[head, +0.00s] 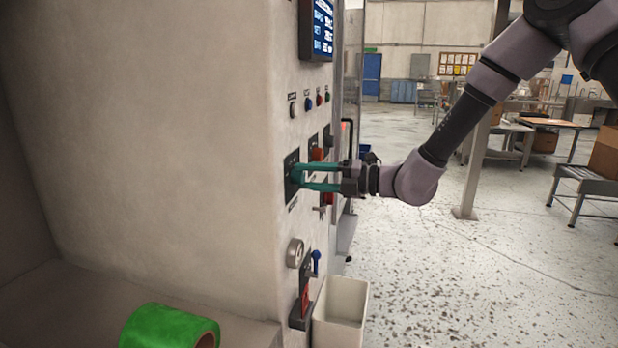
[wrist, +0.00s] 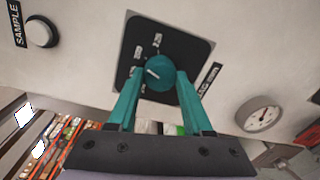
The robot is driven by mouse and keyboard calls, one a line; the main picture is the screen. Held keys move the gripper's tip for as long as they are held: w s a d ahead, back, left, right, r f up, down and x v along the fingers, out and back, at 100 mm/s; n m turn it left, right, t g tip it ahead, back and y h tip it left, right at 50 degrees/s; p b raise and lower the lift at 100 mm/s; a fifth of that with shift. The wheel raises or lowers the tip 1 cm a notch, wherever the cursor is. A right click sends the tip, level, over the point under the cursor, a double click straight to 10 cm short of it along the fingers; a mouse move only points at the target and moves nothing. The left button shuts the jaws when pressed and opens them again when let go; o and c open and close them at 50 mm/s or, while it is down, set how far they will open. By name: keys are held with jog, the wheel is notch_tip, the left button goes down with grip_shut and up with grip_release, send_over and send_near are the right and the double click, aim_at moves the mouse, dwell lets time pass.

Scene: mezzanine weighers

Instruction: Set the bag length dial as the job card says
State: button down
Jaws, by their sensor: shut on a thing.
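The bag length dial (wrist: 160,73) is a round knob with a pale pointer mark, on a black square plate with pale scale marks. A label beside the plate is too small to read surely. My gripper (wrist: 163,86) has teal fingers closed on both sides of the knob. In the head view my gripper (head: 303,177) reaches in from the right to the dial's black plate (head: 290,174), and its fingers hide the knob. I cannot make out a job card in either view.
A screen (head: 319,30) and small buttons (head: 308,103) sit above the dial. A gauge (head: 295,252), a blue-handled lever (head: 316,262) and a white bin (head: 341,312) are below. A SAMPLE button (wrist: 40,33) is near the dial.

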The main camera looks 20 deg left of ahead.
jog(key=shift+m, duration=0.3)
jog(key=shift+c, duration=1.6)
grip_release()
jog(key=w+d, duration=0.1)
jog(key=d, duration=0.9)
jog(key=shift+d+r, duration=0.25)
jog(key=shift+d, duration=0.15)
jog(key=shift+w, duration=0.15)
